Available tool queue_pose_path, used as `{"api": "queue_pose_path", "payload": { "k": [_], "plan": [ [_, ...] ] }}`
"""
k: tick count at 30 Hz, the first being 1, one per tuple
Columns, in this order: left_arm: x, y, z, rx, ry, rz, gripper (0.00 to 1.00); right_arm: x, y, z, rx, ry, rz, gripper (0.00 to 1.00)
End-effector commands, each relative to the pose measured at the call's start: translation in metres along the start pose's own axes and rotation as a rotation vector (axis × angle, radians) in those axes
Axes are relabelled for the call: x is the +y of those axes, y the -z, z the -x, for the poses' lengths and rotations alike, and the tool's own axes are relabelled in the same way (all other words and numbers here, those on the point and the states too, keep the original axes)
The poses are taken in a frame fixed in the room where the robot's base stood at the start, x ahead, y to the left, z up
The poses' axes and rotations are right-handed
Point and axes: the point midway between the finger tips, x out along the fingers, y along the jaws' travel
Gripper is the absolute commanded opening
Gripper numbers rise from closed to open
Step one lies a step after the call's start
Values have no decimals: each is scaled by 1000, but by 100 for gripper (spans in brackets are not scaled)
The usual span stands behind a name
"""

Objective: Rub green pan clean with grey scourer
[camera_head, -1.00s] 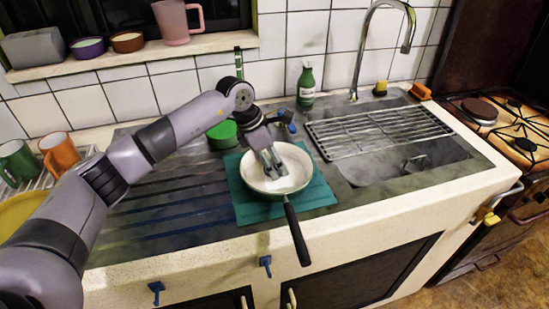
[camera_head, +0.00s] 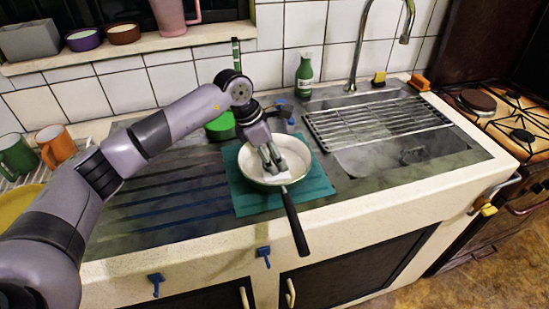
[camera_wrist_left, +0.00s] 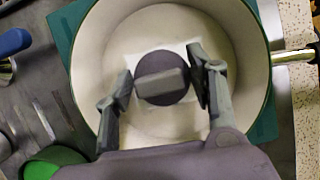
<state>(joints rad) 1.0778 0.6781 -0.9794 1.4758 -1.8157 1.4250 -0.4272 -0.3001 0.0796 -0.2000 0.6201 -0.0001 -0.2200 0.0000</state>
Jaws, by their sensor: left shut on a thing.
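The fingers hide part of the scourer in the head view. My right gripper is not in view.
A green bowl-like thing (camera_head: 220,127) stands behind the mat. A green bottle (camera_head: 304,75) and a blue-handled item (camera_head: 286,112) are behind the pan. The sink with its rack (camera_head: 375,125) lies right. Mugs (camera_head: 56,146) stand at left. The ribbed drainer (camera_head: 165,205) is clear.

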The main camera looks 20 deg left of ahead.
Motion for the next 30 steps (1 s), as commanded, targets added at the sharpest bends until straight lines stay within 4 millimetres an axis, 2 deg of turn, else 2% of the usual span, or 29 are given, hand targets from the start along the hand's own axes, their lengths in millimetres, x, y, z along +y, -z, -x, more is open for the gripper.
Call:
{"api": "queue_pose_path", "payload": {
  "k": [13,30],
  "plan": [
    [22,0,-3,0,0,0,29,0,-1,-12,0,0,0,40],
    [24,-1,2,2,0,0,29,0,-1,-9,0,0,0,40]
  ]
}}
